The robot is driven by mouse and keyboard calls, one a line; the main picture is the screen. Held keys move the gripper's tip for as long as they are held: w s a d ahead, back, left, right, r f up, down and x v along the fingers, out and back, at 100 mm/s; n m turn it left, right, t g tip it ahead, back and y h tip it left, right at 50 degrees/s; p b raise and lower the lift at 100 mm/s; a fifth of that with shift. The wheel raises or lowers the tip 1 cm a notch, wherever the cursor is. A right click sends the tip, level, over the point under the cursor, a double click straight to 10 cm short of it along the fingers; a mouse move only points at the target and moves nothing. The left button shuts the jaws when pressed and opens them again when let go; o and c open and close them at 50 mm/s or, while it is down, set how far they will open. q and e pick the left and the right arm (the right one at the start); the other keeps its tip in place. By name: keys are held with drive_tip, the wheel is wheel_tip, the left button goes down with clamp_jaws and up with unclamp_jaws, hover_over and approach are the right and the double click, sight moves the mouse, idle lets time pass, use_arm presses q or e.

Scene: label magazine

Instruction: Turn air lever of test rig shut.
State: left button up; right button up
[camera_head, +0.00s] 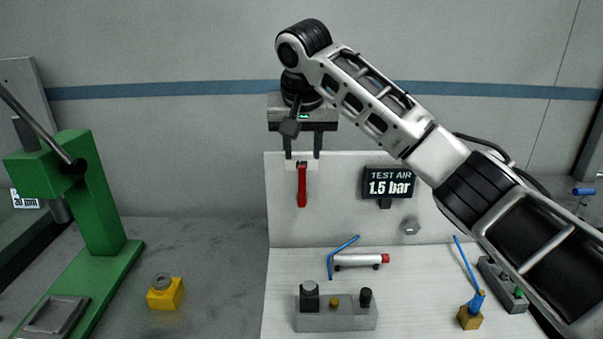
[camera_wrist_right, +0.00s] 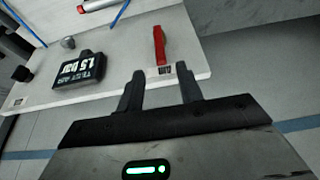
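A red lever (camera_head: 302,187) hangs straight down near the top of the white back panel of the test rig (camera_head: 335,220). It also shows in the right wrist view (camera_wrist_right: 160,46), just beyond the fingertips. A dark display (camera_head: 389,184) reading "TEST AIR 1.5 bar" is on the panel to its right. My right gripper (camera_head: 302,155) is at the panel's top edge, just above the lever, with fingers pointing down. Its two fingers are apart with nothing between them in the wrist view (camera_wrist_right: 162,78). Whether a finger touches the lever's mount is unclear. My left gripper is out of view.
On the rig's base are a grey block with posts (camera_head: 337,320), a silver cylinder with a red end (camera_head: 356,260), a bent blue rod and a brass piece with a blue handle (camera_head: 469,314). A green press (camera_head: 97,210) and yellow block (camera_head: 165,294) stand left.

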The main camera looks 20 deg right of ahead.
sight(302, 171)
drive_tip(key=p+x, duration=0.1)
drive_tip(key=x, duration=0.7)
drive_tip(key=shift+w+f, duration=0.2)
drive_tip(key=shift+f, duration=0.1)
clamp_jaws()
